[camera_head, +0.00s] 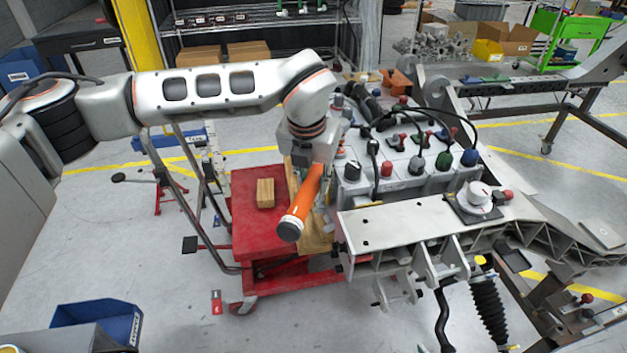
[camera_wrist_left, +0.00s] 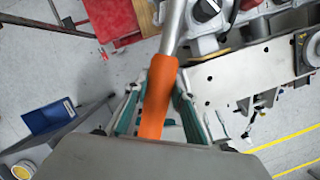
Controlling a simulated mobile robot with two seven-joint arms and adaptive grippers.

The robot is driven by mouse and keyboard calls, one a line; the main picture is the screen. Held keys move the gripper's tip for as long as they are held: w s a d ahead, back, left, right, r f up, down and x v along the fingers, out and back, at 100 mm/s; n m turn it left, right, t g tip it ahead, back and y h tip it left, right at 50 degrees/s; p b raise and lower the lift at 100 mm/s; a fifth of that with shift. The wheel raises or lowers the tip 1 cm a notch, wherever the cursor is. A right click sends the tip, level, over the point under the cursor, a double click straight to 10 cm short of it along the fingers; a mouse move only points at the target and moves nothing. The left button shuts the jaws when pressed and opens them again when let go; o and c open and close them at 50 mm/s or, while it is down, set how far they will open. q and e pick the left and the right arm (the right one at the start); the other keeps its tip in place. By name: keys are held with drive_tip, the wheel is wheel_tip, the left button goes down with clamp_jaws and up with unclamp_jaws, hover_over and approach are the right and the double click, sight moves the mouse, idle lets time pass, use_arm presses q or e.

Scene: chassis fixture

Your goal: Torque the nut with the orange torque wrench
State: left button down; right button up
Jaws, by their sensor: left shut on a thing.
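The orange torque wrench (camera_head: 305,193) hangs tilted from my left gripper (camera_head: 313,163) in the head view, above the right part of the red cart. In the left wrist view, my left gripper (camera_wrist_left: 158,90) has its teal fingers on both sides of the wrench's orange handle (camera_wrist_left: 156,108) and is shut on it. The wrench's silver shaft (camera_wrist_left: 174,24) runs up out of the picture; its head is not visible. I cannot make out the nut in either view. My right gripper is not in view.
The grey chassis plate (camera_head: 400,226) with a round white knob (camera_head: 480,194) is right of the wrench. Behind it stands a block with several coloured knobs (camera_head: 443,161). A wooden block (camera_head: 265,193) lies on the red cart (camera_head: 245,220). A blue bin (camera_head: 105,319) is at lower left.

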use_arm(q)
drive_tip(key=shift+r+p, duration=0.9)
drive_tip(key=shift+r, duration=1.55)
